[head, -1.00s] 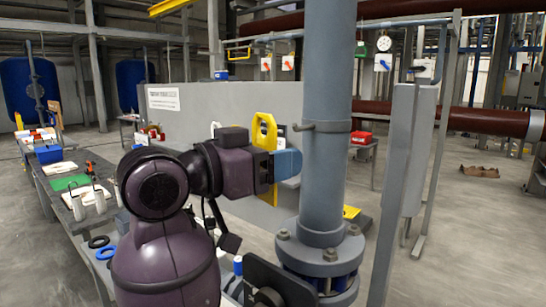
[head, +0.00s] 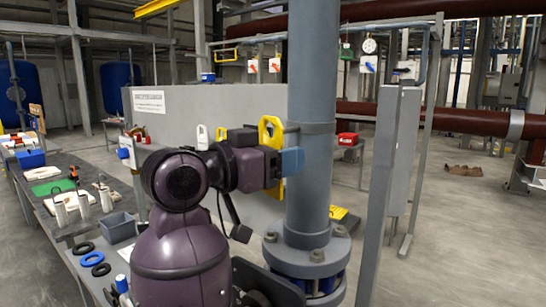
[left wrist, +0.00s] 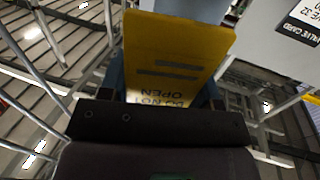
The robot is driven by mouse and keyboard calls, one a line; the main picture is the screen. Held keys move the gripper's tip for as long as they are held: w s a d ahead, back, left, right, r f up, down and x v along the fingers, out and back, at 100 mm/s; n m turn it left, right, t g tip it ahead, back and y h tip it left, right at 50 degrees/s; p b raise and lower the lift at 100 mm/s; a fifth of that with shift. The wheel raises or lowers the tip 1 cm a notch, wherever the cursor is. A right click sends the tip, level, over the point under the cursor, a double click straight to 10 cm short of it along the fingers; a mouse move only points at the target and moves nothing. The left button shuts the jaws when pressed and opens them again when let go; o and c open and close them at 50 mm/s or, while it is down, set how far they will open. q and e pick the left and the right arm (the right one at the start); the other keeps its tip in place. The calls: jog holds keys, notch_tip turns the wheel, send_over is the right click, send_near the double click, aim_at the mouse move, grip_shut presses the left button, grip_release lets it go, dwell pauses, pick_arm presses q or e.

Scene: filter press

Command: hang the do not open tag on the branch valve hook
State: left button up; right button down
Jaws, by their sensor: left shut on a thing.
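The yellow do not open tag (head: 271,127) is upright in my left gripper (head: 288,163), with its slotted top above the fingers. In the left wrist view the tag (left wrist: 175,50) fills the middle, its lettering upside down, with my left gripper (left wrist: 165,95) shut on its lower part. A thin grey hook (head: 292,129) sticks out leftward from a collar on the upright grey pipe (head: 312,80). The tag's top is close beside this hook. I cannot tell whether the hook passes through the slot. My right gripper is not in view.
A grey panel (head: 180,100) stands behind my arm, with white and yellow tags near it. The bench (head: 60,215) at left holds a grey bin (head: 118,228) and rings. A bolted flange (head: 308,258) surrounds the pipe's base. A grey post (head: 380,190) stands right of the pipe.

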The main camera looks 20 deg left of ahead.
pick_arm(q)
jog(key=w, duration=0.1)
jog(key=w+d, duration=0.1)
jog(key=w+f, duration=0.1)
jog(key=shift+w+d, duration=0.2)
jog(key=shift+w, duration=0.1)
dwell(0.4)
jog(key=shift+f, duration=0.15)
dwell(0.5)
jog(key=o, duration=0.7)
jog(key=shift+o, duration=1.4)
jog(key=shift+d, duration=0.2)
jog(key=shift+w+a, duration=0.1)
jog(key=shift+w, duration=0.1)
